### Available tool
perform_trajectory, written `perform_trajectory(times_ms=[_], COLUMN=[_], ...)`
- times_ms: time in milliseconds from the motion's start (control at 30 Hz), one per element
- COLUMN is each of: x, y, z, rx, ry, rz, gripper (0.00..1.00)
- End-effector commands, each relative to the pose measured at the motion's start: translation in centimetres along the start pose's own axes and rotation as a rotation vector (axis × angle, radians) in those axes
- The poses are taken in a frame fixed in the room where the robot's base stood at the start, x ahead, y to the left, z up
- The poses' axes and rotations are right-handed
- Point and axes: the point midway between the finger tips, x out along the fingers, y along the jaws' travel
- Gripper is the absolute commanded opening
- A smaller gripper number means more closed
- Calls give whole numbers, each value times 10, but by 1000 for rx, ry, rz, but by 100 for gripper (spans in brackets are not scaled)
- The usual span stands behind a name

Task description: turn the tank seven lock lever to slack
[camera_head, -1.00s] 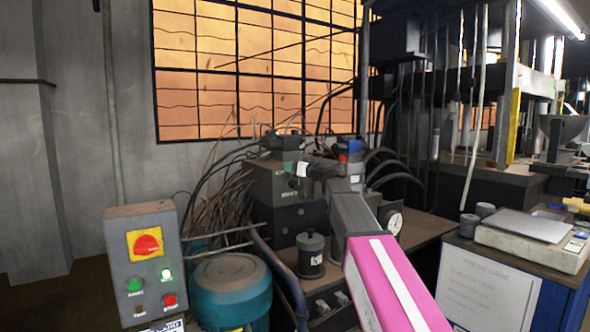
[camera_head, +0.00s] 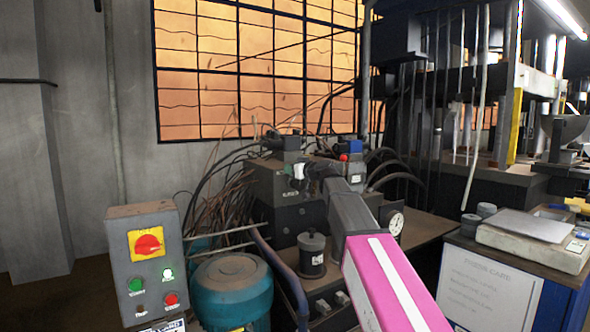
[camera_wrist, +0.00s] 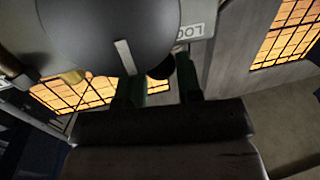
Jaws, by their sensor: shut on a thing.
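In the wrist view, my gripper (camera_wrist: 158,82) has its two dark green fingers on either side of a dark rounded end, the lock lever (camera_wrist: 161,68). The gripper is shut on it. Just above is a large round grey body (camera_wrist: 110,35) with a pale pointer stripe. A white plate (camera_wrist: 193,31) beside it carries lettering beginning "LOC", upside down and partly cut off. In the head view, my arm reaches to the dark valve block (camera_head: 270,182) on the bench; the fingers and lever there are too small or hidden to make out. The lever's exact setting cannot be told.
A switch box (camera_head: 145,262) with a red knob stands at left, beside a teal motor (camera_head: 232,288). A dark canister (camera_head: 312,256), a pressure gauge (camera_head: 396,224) and many hoses crowd round my arm. A scale (camera_head: 530,238) sits on the cabinet at right.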

Motion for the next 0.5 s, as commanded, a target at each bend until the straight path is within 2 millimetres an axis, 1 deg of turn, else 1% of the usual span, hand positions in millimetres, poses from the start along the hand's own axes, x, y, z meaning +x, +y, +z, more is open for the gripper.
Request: perform_trajectory(times_ms=[100,500], x=[1,6], y=[-9,-31], z=[2,12], rx=[-109,-474], ry=[-22,-93], rz=[3,17], gripper=[0,0])
